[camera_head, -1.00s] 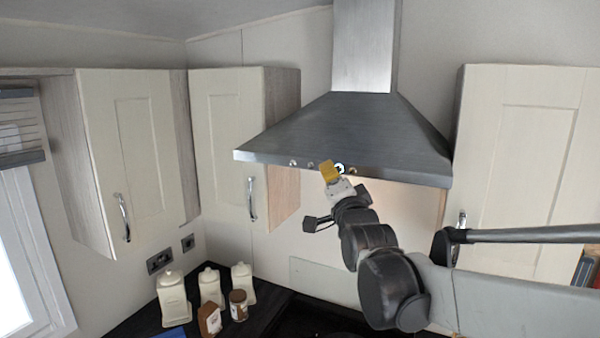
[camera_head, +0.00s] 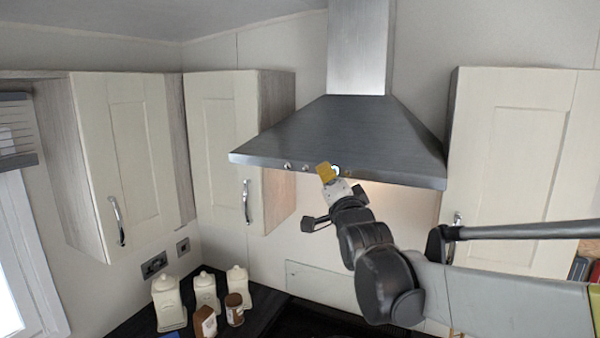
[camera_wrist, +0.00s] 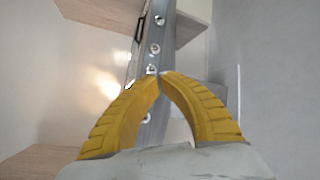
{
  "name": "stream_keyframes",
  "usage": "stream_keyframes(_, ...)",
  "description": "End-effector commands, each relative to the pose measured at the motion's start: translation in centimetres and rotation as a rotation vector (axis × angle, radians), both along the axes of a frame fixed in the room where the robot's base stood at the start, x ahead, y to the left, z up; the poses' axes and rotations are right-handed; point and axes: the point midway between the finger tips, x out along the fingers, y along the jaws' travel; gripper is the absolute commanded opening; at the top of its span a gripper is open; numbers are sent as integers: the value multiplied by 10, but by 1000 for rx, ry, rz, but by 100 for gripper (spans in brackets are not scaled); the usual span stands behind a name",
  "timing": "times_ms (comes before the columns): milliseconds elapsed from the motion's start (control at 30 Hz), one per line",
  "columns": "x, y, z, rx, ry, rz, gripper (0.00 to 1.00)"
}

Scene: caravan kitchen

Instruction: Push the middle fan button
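The grey metal range hood (camera_head: 335,130) has a row of small round silver buttons along its front edge. Two buttons (camera_head: 296,166) show left of my gripper (camera_head: 323,165) in the head view, and a bright ring (camera_head: 336,170) shows just to its right. In the wrist view, the buttons (camera_wrist: 155,48) run along the metal strip, and one (camera_wrist: 152,70) lies right beside my fingertips (camera_wrist: 160,75). My yellow fingers are closed tip to tip with nothing between them. The tips are at or very near the strip; contact is unclear. The fingers partly cover the row.
Cream wall cupboards (camera_head: 125,160) stand left of the hood, and another (camera_head: 510,165) stands to its right. Cream canisters (camera_head: 168,303) and brown jars (camera_head: 235,309) stand on the dark worktop below. The wall under the hood is clear.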

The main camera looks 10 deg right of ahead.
Motion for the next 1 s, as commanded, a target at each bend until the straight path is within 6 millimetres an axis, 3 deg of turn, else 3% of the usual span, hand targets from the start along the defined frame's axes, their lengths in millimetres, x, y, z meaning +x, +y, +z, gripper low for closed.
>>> stream_keyframes(1000,7,-6,0,0,0,0,0)
